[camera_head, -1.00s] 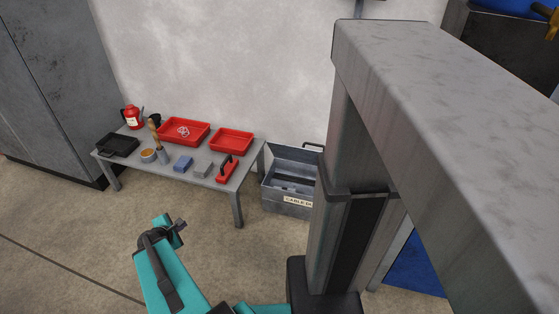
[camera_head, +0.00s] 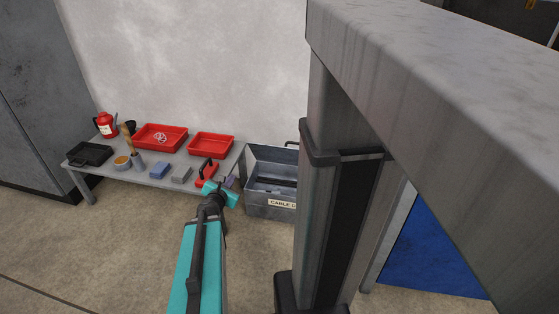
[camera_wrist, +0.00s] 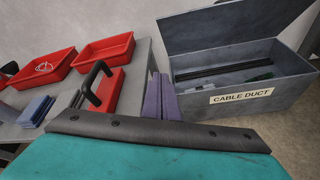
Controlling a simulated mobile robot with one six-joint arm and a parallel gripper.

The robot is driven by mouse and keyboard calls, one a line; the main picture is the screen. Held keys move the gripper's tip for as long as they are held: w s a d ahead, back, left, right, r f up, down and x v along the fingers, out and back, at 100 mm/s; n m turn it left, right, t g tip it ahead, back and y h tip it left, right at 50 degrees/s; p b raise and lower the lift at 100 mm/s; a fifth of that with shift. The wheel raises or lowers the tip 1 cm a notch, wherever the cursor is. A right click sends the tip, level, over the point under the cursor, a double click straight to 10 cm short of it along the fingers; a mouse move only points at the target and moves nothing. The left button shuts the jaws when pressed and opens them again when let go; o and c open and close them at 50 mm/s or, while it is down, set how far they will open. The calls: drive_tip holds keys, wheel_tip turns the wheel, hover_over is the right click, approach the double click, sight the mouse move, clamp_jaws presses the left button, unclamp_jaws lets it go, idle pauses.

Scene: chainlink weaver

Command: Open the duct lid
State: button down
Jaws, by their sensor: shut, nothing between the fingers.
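The cable duct is a grey metal box (camera_head: 272,207) on the floor just right of the table, with a "CABLE DUCT" label on its front. It also shows in the wrist view (camera_wrist: 245,103). Its lid (camera_wrist: 235,25) stands raised at the back, so the box is open and dark bars show inside. My gripper (camera_head: 231,182) is shut and empty, left of the box near the table's right end. Its purple fingers (camera_wrist: 161,97) appear apart from the box in the wrist view.
The low grey table (camera_head: 232,160) holds two red trays (camera_head: 160,138), a red tool carrier (camera_wrist: 107,88) with a black handle, blue and grey blocks, and a red canister (camera_head: 105,125). A thick grey post (camera_head: 325,215) stands right of the box. The floor in front is clear.

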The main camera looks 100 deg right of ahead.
drive_tip(key=s+r+n+g+b, duration=0.1)
drive_tip(key=s+r+n+b, duration=0.1)
drive_tip(key=s, duration=1.4)
drive_tip(key=shift+s+d+n+g+h+b, duration=0.2)
drive_tip(key=shift+n+g+h+b, duration=0.15)
drive_tip(key=shift+n+b, duration=0.45)
drive_tip(key=shift+w+d, duration=0.1)
drive_tip(key=shift+w, duration=0.2)
